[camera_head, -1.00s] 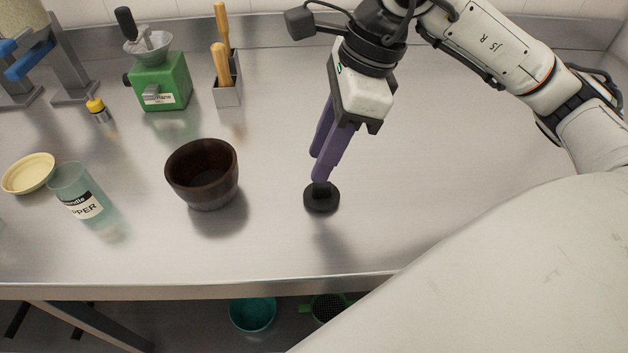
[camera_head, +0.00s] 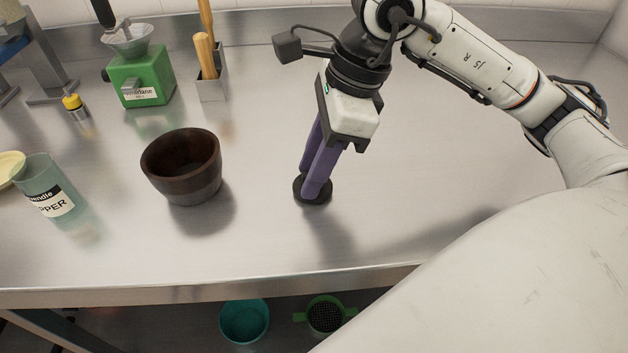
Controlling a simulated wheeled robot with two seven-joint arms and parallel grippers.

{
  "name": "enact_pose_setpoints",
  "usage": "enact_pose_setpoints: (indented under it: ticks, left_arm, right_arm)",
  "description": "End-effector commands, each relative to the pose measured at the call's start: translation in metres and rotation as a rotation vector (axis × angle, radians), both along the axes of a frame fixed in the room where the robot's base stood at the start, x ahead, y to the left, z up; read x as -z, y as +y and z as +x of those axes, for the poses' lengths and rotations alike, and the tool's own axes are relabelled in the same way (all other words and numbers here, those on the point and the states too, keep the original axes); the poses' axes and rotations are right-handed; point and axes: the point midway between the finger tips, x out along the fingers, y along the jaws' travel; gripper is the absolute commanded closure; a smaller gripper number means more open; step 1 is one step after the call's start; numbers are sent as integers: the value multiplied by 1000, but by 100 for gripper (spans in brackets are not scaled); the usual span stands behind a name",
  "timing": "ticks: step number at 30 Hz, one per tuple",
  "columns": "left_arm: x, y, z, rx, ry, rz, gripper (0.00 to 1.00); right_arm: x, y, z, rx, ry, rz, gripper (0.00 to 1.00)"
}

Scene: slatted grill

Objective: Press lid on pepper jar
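The pepper jar (camera_head: 48,190) is a translucent greenish container with a white label reading "PPER". It stands open-topped at the left of the steel counter. Whether the fingers are closed on the knob is not clear. My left gripper is not in view.
A dark wooden bowl (camera_head: 183,172) stands between the jar and the lid. A pale yellow dish (camera_head: 8,168) is behind the jar. A green mill (camera_head: 140,78), a yellow-capped bottle (camera_head: 75,107) and a utensil holder (camera_head: 212,86) stand at the back. The counter right of the lid is clear.

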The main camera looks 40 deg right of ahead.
Motion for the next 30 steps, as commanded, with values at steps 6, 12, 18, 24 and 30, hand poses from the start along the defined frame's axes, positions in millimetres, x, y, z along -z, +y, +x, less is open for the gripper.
enact_pose_setpoints:
  ticks: [6,12,18,24,30]
  left_arm:
    - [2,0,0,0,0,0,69]
    - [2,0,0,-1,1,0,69]
    - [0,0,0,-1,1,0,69]
    - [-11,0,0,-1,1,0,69]
    - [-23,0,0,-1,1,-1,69]
  right_arm:
    - [10,0,-4,-5,23,-7,100]
    - [10,0,-4,-5,24,-9,100]
    - [7,0,-5,-5,26,-9,100]
    - [-8,0,-5,-6,26,-8,100]
    - [-27,0,-3,-5,18,-6,100]
